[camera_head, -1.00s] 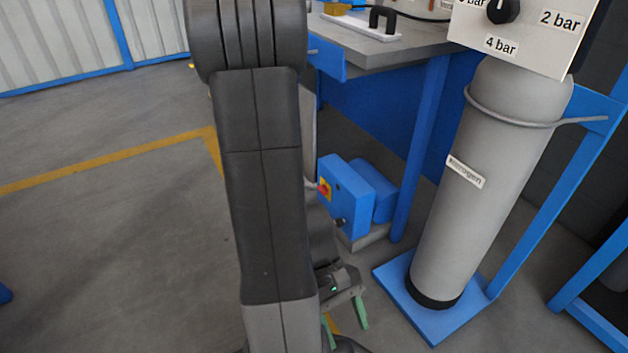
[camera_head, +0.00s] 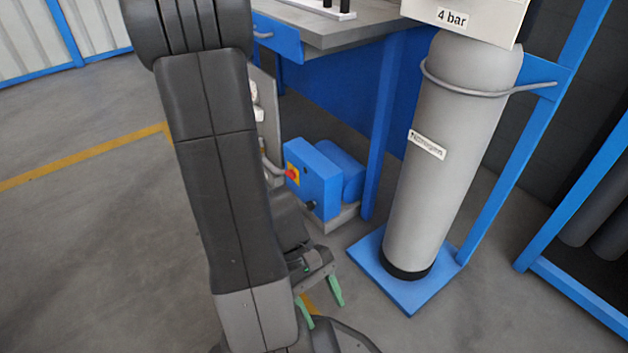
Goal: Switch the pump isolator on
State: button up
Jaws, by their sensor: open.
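The pump isolator (camera_head: 292,174) is a red knob on a yellow plate. It sits on the front face of a blue box, the pump unit (camera_head: 318,187), which stands low beside the bench leg. A blue cylindrical motor is behind the box. The exact angle of the red knob is too small to tell. My gripper (camera_head: 320,306) has two green fingertips, spread apart and empty. It is below and in front of the pump unit in the picture, apart from it. My dark arm (camera_head: 228,190) hides the floor left of the unit.
A grey nitrogen cylinder (camera_head: 440,180) stands on a blue base plate (camera_head: 365,252) right of the pump unit, strapped to a blue frame. A workbench (camera_head: 345,32) with a blue leg overhangs behind. A grey panel with white fittings is left of the unit. Open floor (camera_head: 90,250) lies left.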

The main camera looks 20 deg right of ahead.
aim_at(292, 174)
jog(key=i+l+u, duration=0.1)
jog(key=i+u, duration=0.2)
jog(key=i+l+u, duration=0.25)
jog(key=i, duration=0.3)
